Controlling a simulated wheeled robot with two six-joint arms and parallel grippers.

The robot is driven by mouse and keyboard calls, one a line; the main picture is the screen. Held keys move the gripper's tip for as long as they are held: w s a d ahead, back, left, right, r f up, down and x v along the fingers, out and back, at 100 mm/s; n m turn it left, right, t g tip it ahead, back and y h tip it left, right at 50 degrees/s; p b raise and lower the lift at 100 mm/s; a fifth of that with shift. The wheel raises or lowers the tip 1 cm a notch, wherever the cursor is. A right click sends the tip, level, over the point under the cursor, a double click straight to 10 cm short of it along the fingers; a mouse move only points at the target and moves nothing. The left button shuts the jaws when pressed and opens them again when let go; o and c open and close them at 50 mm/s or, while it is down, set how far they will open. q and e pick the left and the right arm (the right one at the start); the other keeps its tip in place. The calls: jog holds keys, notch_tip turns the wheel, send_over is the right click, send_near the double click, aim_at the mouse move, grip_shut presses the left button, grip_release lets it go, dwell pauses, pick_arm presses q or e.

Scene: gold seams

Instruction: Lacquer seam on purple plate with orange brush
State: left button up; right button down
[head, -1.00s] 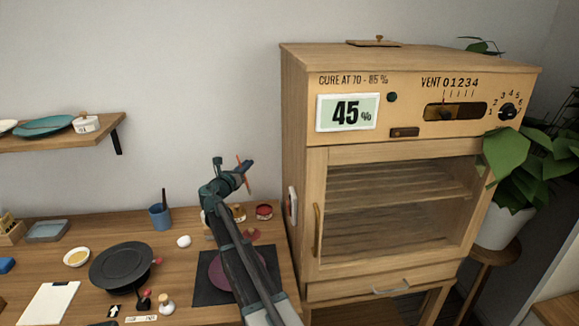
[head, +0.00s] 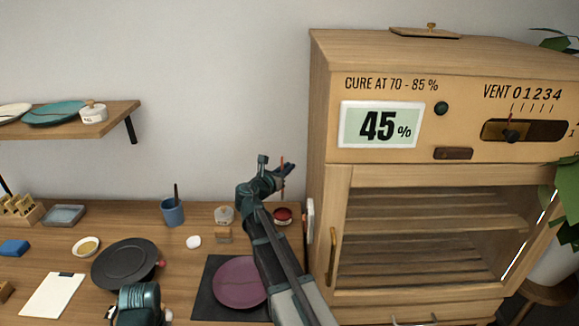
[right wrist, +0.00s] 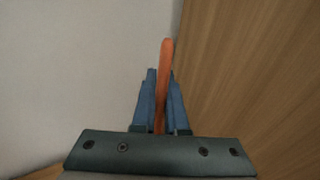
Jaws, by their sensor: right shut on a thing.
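The purple plate (head: 238,283) lies flat on a dark mat (head: 205,291) on the wooden table, and my right forearm covers its right edge. I cannot make out a seam on it. My right gripper (head: 280,172) is shut on the orange brush (head: 282,180) and holds it nearly upright in the air, behind the plate. The orange handle (right wrist: 166,75) shows between the blue fingers in the right wrist view; the bristles are hidden there. An open red pot (head: 283,216) stands just below the brush. Part of my left arm shows at the bottom; its fingers do not show.
The wooden curing cabinet (head: 385,150), reading 45%, stands close on the right. A shelf (head: 120,118) hangs at left.

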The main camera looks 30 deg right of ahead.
pick_arm(q)
notch_tip(320, 180, down, 6)
jog(key=b, duration=0.6)
pick_arm(e)
notch_tip(320, 180, down, 6)
pick_arm(q)
jog(key=shift+f+b, duration=0.5)
jog(key=shift+f, duration=0.05)
pick_arm(e)
jog(key=shift+f, duration=0.55)
dwell(1.2)
pick_arm(q)
jog(key=shift+r, duration=0.15)
pick_arm(e)
jog(key=shift+r, duration=0.1)
pick_arm(q)
notch_tip(320, 180, up, 7)
jog(key=p, duration=0.7)
pick_arm(e)
notch_tip(320, 180, up, 7)
